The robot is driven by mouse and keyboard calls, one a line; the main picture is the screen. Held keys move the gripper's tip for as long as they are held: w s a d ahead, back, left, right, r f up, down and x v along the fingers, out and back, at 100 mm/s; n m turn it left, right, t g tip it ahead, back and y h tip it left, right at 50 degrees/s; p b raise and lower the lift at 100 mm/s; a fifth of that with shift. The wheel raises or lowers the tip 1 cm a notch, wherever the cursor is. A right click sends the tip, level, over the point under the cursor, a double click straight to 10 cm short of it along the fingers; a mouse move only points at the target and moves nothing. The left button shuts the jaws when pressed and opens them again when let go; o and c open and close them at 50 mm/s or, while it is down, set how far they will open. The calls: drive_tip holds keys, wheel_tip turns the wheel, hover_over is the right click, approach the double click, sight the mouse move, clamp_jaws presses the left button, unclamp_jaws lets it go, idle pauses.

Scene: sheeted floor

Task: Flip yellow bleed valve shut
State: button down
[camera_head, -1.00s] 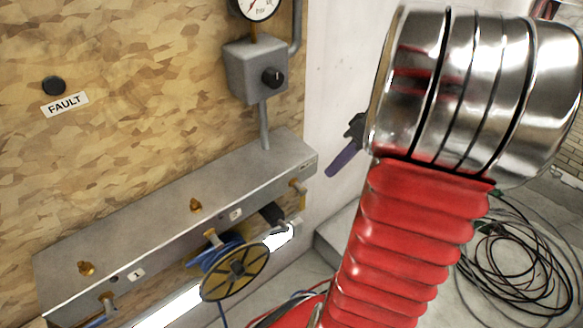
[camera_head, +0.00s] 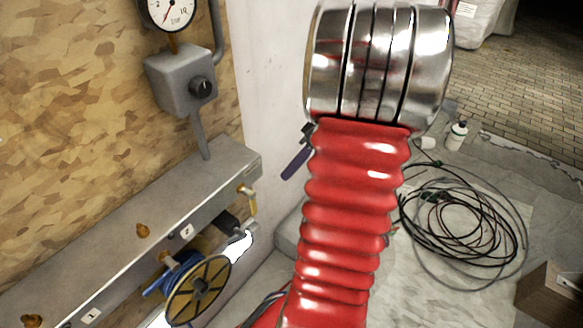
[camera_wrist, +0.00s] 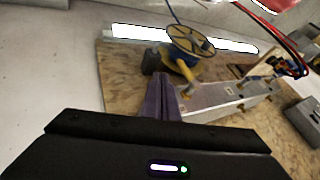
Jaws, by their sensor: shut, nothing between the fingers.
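The yellow bleed valve lever (camera_head: 249,199) hangs down at the right end of the grey manifold (camera_head: 190,215). In the wrist view the yellow lever (camera_wrist: 187,70) shows just beyond and right of my fingertips. My gripper (camera_head: 294,165) has purple fingers, shut with nothing between them. In the head view it lies to the right of the manifold end, apart from the lever, and my red arm hides part of it. In the wrist view my gripper (camera_wrist: 157,82) is seen with its fingers together; whether they touch the lever there I cannot tell.
A cable reel (camera_head: 197,290) hangs under the manifold's front. A grey switch box (camera_head: 182,80) and a gauge (camera_head: 170,10) are above on the wooden panel. Coiled black cables (camera_head: 465,225) and a white bottle (camera_head: 457,135) are on the floor at right.

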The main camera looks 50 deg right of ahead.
drive_tip(key=w+a+f, duration=0.2)
drive_tip(key=a+f, duration=0.3)
drive_tip(key=a, duration=0.2)
drive_tip(key=shift+w+a+f, duration=0.25)
drive_tip(key=shift+f, duration=0.15)
idle(0.3)
drive_tip(key=shift+w+a, duration=0.1)
